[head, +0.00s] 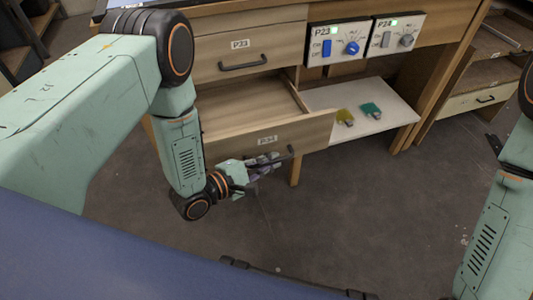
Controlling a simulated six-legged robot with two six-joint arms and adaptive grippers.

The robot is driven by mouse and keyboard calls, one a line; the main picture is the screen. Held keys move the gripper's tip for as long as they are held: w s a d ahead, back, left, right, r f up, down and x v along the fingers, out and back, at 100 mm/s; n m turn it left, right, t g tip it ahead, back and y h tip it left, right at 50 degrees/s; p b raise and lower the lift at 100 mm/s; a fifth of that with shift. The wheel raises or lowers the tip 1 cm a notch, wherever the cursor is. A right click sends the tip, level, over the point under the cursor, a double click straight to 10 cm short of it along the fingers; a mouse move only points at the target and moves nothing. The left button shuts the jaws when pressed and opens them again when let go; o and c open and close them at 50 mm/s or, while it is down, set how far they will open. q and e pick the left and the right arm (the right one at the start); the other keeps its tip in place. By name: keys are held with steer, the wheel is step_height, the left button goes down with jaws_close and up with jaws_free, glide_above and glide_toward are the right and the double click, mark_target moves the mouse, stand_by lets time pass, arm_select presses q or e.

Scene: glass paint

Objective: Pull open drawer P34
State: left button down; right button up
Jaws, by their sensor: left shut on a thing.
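The wooden drawer P34 (225,146), with its label partly legible, stands pulled out of the desk, below the closed drawer P23 (208,64). Its open inside shows behind the front panel. My left gripper (282,158) is at the drawer's front and is shut on its dark handle (291,151). The fingers cover much of the handle. My right arm is at the right edge. A small dark part beside it may be its gripper, but I cannot tell its state.
Two control panels, P23 (335,43) and P24 (397,39), are mounted right of the upper drawer. A yellow item (345,115) and a green item (371,109) lie on the white shelf (395,119). The grey floor in front is clear.

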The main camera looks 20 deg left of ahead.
arm_select(q)
steer(key=shift+s+d+f+p, duration=0.1)
steer(key=shift+s+d+p, duration=0.1)
steer(key=shift+s+d, duration=0.45)
steer(key=shift+s+d+p, duration=0.2)
steer(key=shift+s+d, duration=0.1)
steer(key=shift+s, duration=0.55)
steer(key=c, duration=1.7)
jaws_free()
steer(key=v, duration=1.2)
steer(key=shift+w, duration=0.1)
